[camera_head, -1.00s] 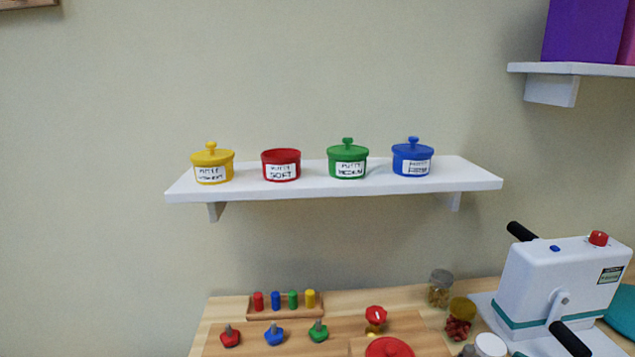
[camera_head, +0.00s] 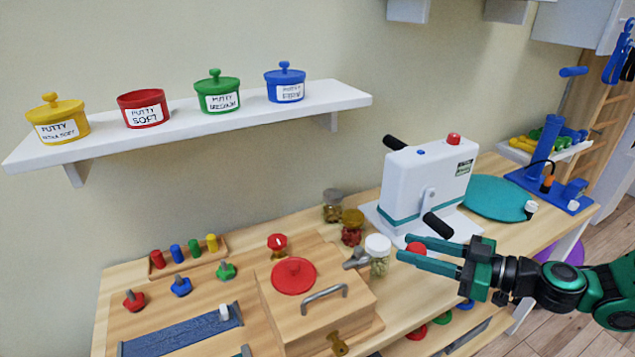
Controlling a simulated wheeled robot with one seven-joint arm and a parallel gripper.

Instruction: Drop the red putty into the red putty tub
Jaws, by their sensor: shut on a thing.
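The red putty (camera_head: 415,248) is a small red ball held at the tips of my gripper (camera_head: 416,254), which is shut on it above the front right part of the workbench. The red putty tub (camera_head: 144,109), labelled "PUTTY SOFT", stands upright without a lid on the white wall shelf, far to the upper left of my gripper. A round red lid with a knob (camera_head: 294,275) lies on the wooden box on the bench. The inside of the tub is mostly hidden.
Yellow (camera_head: 59,118), green (camera_head: 217,92) and blue (camera_head: 285,83) lidded tubs share the shelf (camera_head: 190,124). A white hand-crank machine (camera_head: 428,182) and jars (camera_head: 378,254) stand behind my gripper. The wooden box (camera_head: 312,311) is to its left.

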